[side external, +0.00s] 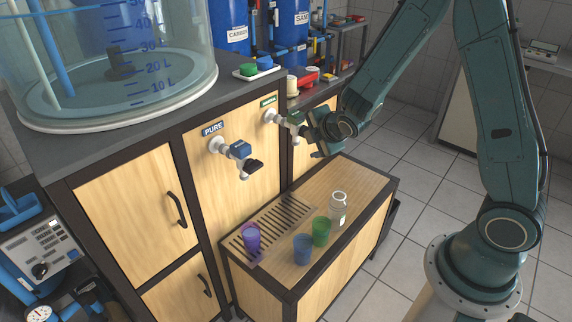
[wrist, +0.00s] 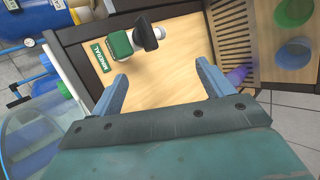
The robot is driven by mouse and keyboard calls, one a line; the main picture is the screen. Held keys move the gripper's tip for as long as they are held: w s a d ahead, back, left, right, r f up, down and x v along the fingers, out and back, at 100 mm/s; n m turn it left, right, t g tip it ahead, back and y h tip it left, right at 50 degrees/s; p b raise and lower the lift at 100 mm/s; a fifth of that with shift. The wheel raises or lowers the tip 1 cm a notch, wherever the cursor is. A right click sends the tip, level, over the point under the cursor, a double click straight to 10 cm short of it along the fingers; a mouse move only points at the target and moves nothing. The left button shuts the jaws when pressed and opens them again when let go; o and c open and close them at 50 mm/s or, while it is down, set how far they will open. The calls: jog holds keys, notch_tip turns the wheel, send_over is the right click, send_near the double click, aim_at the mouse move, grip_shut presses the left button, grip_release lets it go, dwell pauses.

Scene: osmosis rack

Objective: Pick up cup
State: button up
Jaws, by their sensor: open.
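Three cups stand on the low wooden bench in the side view: a purple cup (side external: 251,237) on the slatted drain grate, a blue cup (side external: 302,249) and a green cup (side external: 321,231) beside it on the plain wood. In the wrist view the purple cup (wrist: 236,75), blue cup (wrist: 296,52) and green cup (wrist: 294,12) show at the right. My gripper (side external: 318,146) is high at the back of the bench near the mineral tap, apart from all cups. In the wrist view its blue fingers (wrist: 160,85) are spread with nothing between them.
A clear jar (side external: 339,207) stands behind the green cup. The mineral tap (wrist: 122,47) juts from the cabinet in front of my gripper. The pure tap (side external: 232,150) is above the bench to the left. A large water tank (side external: 110,70) sits on the counter.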

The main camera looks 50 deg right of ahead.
notch_tip(320, 180, down, 8)
jog(key=w+n+t, duration=0.1)
jog(key=w+n, duration=0.1)
jog(key=n, duration=0.4)
jog(key=n+t+y, duration=0.2)
jog(key=n+y, duration=0.4)
jog(key=n, duration=1.1)
send_near(296, 243)
jog(key=w, duration=0.2)
jog(key=shift+w+a+f, duration=0.1)
jog(key=shift+w+f, duration=0.3)
jog(key=shift+f, duration=0.35)
jog(key=shift+x, duration=3.1)
jog(key=c, duration=1.1)
